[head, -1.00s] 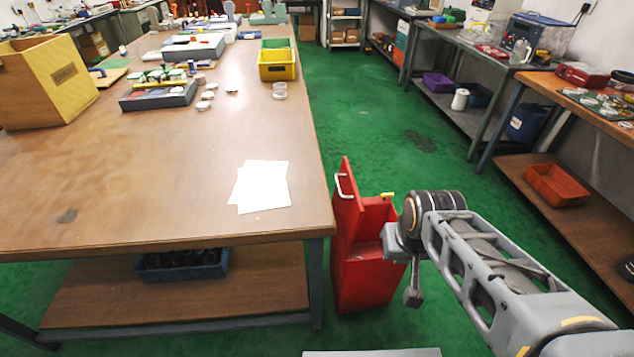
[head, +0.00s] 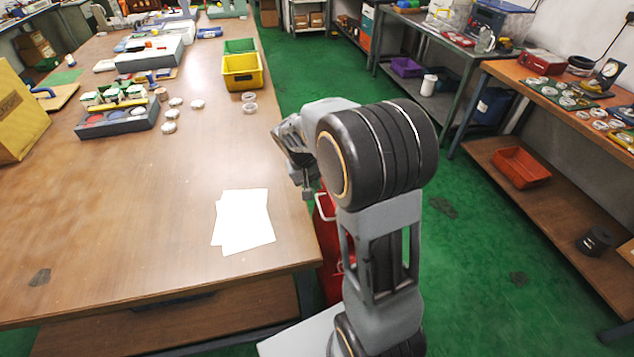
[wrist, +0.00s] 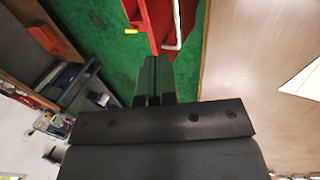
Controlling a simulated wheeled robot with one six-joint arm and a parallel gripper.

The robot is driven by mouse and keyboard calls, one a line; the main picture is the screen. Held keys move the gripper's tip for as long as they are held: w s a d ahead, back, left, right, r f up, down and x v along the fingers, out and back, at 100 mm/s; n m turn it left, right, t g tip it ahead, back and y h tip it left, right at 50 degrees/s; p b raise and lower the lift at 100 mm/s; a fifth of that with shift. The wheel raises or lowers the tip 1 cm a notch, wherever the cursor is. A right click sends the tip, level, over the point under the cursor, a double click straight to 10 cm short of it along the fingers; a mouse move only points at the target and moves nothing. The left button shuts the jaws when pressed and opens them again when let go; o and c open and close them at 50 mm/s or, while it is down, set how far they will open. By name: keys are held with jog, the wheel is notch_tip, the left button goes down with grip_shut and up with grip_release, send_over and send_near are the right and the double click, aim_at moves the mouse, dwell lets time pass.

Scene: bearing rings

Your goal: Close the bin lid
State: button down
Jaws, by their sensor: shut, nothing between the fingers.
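The red bin (head: 329,262) stands on the floor by the table's right edge, mostly hidden behind my arm in the head view. Its lid, seen standing up open earlier, is now largely covered; its pale handle (head: 321,207) shows beside the table edge. In the wrist view the red bin (wrist: 150,18) and the pale handle (wrist: 179,28) lie just beyond my fingertips, with a small yellow piece (wrist: 131,31) to the left. My gripper (wrist: 155,62) is shut and empty. In the head view my gripper (head: 307,190) hangs just above the handle; I cannot tell whether they touch.
The wooden table (head: 150,235) is close on the left, with white papers (head: 243,221) near its right edge. A yellow bin (head: 242,72) and a grey tray (head: 117,119) stand farther back. The green floor (head: 480,240) is clear to the right, up to a side bench.

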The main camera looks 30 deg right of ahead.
jog(key=b, duration=0.1)
send_near(330, 209)
jog(key=x, duration=0.5)
jog(key=shift+s+r, duration=0.1)
jog(key=shift+s, duration=0.05)
